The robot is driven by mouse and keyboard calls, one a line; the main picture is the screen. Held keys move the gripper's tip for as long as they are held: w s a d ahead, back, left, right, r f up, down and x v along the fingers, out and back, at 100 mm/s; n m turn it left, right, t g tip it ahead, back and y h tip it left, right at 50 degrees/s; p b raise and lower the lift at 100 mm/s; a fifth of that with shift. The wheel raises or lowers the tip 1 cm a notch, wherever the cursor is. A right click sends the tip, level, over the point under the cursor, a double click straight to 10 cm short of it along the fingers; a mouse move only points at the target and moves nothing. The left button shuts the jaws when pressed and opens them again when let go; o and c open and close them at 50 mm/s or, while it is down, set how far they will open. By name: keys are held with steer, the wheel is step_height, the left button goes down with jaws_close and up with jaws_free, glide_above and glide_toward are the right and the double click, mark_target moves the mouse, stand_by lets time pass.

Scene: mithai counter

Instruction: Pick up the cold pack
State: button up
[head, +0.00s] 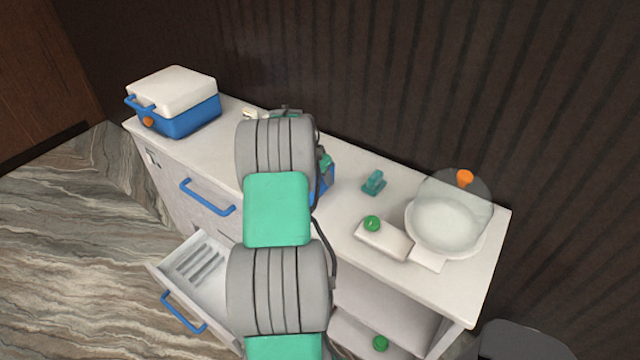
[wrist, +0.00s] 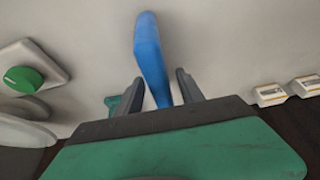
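A thin blue slab, which looks like the cold pack (wrist: 148,45), stands out from between my fingers in the wrist view. In the head view, part of a blue thing (head: 326,182) shows just right of my arm on the counter; the rest is hidden. My gripper (wrist: 159,76) is open, with one dark finger on each side of the slab. Narrow gaps show between the slab and both fingertips. In the head view my arm links hide most of the gripper.
On the counter (head: 345,225) stand a blue cooler with white lid (head: 180,88), a small teal item (head: 373,182), a white block with green knob (head: 382,238) and a domed white bowl (head: 445,225). Small white boxes (wrist: 270,95) lie near my gripper. A drawer (head: 180,270) is open.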

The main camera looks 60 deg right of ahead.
jaws_close()
stand_by(0.6)
